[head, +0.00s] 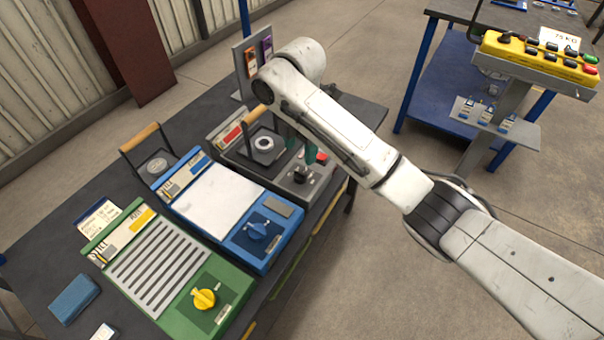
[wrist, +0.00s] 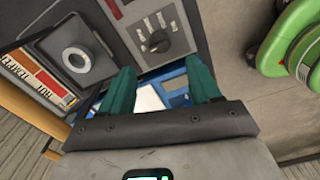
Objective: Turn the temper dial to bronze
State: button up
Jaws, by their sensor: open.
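The grey unit (head: 222,133) stands at the far right end of the row of units on the bench. Its panel carries a dark dial (head: 302,174), also seen in the wrist view (wrist: 158,41) with pale marks around it. The marks are too small to read. The head view shows the fingers partly hidden behind my arm.
A blue unit (head: 207,192) with a blue dial (head: 258,231) and a green unit (head: 150,262) with a yellow dial (head: 204,298) stand alongside. A small rack (head: 250,62) stands behind. A yellow control box (head: 540,58) is at right. Green rounded objects (wrist: 285,40) are near the floor.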

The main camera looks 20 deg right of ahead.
aim_at(300, 172)
notch_tip(300, 172, down, 9)
jog(key=shift+f, duration=0.15)
dwell(0.4)
jog(key=c, duration=1)
